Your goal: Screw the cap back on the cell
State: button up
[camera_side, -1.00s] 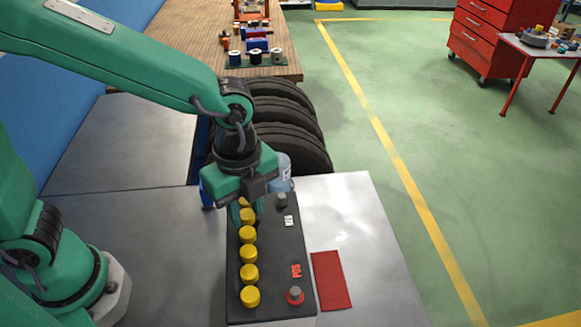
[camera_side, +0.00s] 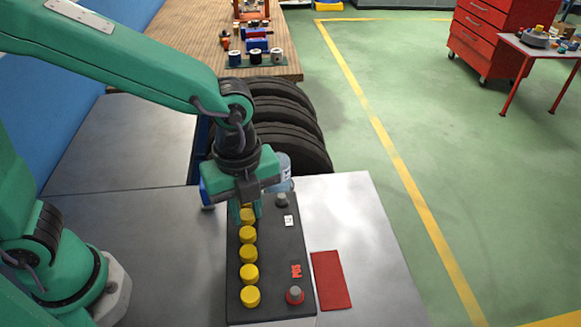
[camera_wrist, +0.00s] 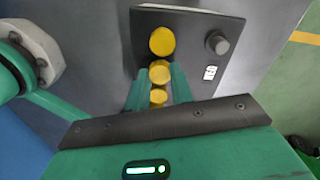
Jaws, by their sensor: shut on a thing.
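A black battery (camera_side: 275,250) lies on the bench with a row of yellow caps along its left side. My gripper (camera_side: 248,214) is over the far part of this row, pointing down. In the wrist view my gripper (camera_wrist: 160,72) has its green fingers on either side of one yellow cap (camera_wrist: 160,73), shut on it. Another yellow cap (camera_wrist: 162,41) is beyond it, towards the battery's far end. A further cap (camera_wrist: 158,97) shows between the fingers, nearer the palm. Whether the held cap is fully seated cannot be told; its underside and the cell opening are hidden.
A grey terminal (camera_side: 282,200) is at the battery's far right and a red-ringed terminal (camera_side: 295,295) at its near right. A red cloth (camera_side: 331,281) lies right of the battery. A clear bottle (camera_side: 285,172) stands behind. The metal bench top (camera_side: 350,220) is clear at right.

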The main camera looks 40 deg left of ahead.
jog(key=m, duration=0.5)
jog(key=shift+m, duration=2.5)
jog(key=o, duration=0.4)
jog(key=shift+o, duration=0.2)
jog(key=n, duration=0.6)
jog(key=shift+n, duration=0.3)
jog(key=n, duration=0.6)
